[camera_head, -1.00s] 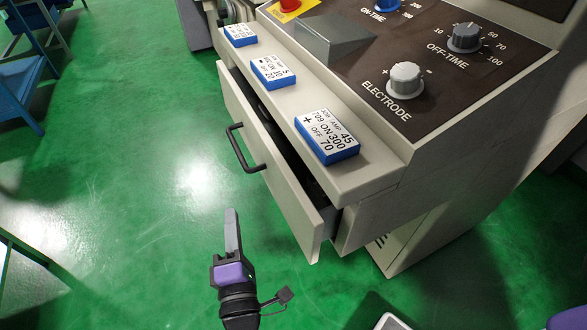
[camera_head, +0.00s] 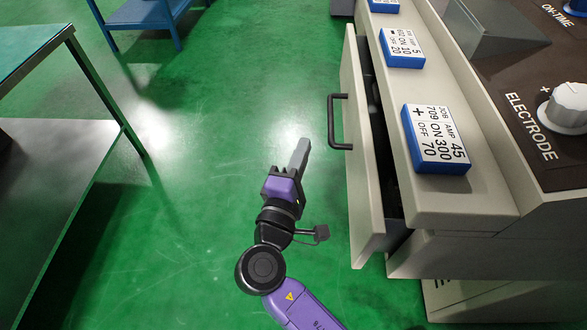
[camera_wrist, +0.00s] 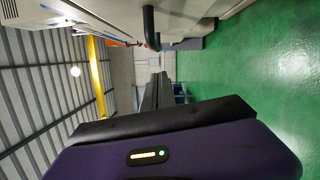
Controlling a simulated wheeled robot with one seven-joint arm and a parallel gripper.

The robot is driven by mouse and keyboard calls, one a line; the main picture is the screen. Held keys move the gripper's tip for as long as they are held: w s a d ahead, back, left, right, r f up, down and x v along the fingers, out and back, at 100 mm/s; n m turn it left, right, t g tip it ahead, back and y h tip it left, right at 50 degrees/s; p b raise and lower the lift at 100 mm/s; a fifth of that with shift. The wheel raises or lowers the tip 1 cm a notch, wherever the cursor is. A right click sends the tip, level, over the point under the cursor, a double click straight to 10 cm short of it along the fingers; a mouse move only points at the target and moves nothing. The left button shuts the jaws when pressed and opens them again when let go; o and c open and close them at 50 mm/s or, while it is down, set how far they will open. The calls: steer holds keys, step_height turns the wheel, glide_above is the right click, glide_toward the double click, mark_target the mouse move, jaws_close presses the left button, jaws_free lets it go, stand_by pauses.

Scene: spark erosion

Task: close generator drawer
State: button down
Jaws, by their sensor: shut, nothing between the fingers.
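The generator drawer (camera_head: 361,150) is beige and stands partly open, pulled out to the left from under the cabinet's ledge in the head view. Its black bar handle (camera_head: 334,122) is on the outer face. The drawer's inside is mostly hidden by shadow and the ledge. My gripper (camera_head: 303,150) is shut and empty, to the left of the drawer front near the handle's lower end, with a gap of floor showing between them. In the wrist view the shut fingers (camera_wrist: 158,92) point ahead, and the dark handle (camera_wrist: 151,27) shows above them.
The generator cabinet (camera_head: 470,215) carries blue-edged cards (camera_head: 436,138) on its ledge and an electrode knob (camera_head: 566,108). A metal table (camera_head: 60,190) stands at left, a blue stand (camera_head: 145,20) behind. Green floor (camera_head: 215,120) between them is clear.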

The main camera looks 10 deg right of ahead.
steer(key=shift+s+d+r, duration=0.15)
steer(key=shift+s+d, duration=0.15)
steer(key=shift+d, duration=0.5)
steer(key=shift+s+d+r, duration=0.15)
steer(key=shift+s+d, duration=0.15)
steer(key=shift+d, duration=0.45)
steer(key=shift+s+d+p, duration=0.25)
steer(key=shift+d+p, duration=0.05)
steer(key=shift+d, duration=0.55)
steer(key=shift+s+d+p, duration=0.3)
steer(key=shift+d, duration=0.55)
steer(key=shift+s+d+p, duration=0.25)
steer(key=shift+d+p, duration=0.05)
steer(key=shift+d, duration=0.55)
steer(key=shift+d, duration=0.1)
steer(key=v, duration=0.8)
steer(key=shift+a, duration=0.4)
steer(key=shift+w, duration=0.1)
